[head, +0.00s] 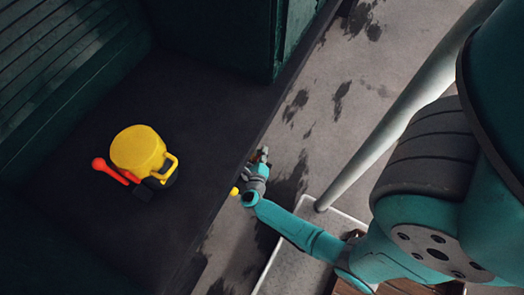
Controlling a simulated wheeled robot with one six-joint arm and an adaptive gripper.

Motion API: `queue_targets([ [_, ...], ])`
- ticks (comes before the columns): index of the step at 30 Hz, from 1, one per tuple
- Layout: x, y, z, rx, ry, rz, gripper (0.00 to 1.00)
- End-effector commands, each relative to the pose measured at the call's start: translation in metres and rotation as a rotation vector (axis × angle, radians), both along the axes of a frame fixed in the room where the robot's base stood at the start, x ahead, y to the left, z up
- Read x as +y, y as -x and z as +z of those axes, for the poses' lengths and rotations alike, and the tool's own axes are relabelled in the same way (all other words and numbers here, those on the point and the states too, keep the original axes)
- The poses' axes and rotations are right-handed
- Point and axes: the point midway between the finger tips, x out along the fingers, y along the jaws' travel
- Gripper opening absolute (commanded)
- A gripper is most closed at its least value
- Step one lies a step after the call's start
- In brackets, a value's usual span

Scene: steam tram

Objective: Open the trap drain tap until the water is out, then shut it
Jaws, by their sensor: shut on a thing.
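My gripper (262,155) is at the end of my teal arm, beside the long dark edge of the tram floor. It is shut on a small part, most likely the drain tap, but the fingers hide its shape and I cannot tell how the tap is turned. A small yellow knob (234,191) shows just left of my wrist at that edge; I cannot tell whether it belongs to the tap. No flowing water can be made out.
A yellow can-like thing with a handle (137,150) and a red round-ended lever (99,164) are on the dark floor at left. A pale pole (385,120) rises right of my gripper. The grey ground (330,60) has dark wet-looking patches.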

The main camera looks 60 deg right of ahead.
Motion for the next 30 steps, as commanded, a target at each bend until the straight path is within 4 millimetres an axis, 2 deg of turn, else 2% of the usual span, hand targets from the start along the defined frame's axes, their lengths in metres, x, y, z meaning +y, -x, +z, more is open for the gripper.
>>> queue_targets([
  [9, 0.0022, 0.0, -0.0041, 0.002, -0.102, -0.001, 0.0],
  [22, 0.0025, 0.0, -0.005, 0.004, -0.113, -0.001, 0.0],
  [23, 0.0025, 0.0, -0.005, 0.004, -0.113, -0.001, 0.26],
  [24, 0.0025, 0.0, -0.005, 0.004, -0.113, -0.001, 0.36],
  [30, 0.0026, 0.0002, -0.005, 0.004, -0.113, -0.001, 0.37],
])
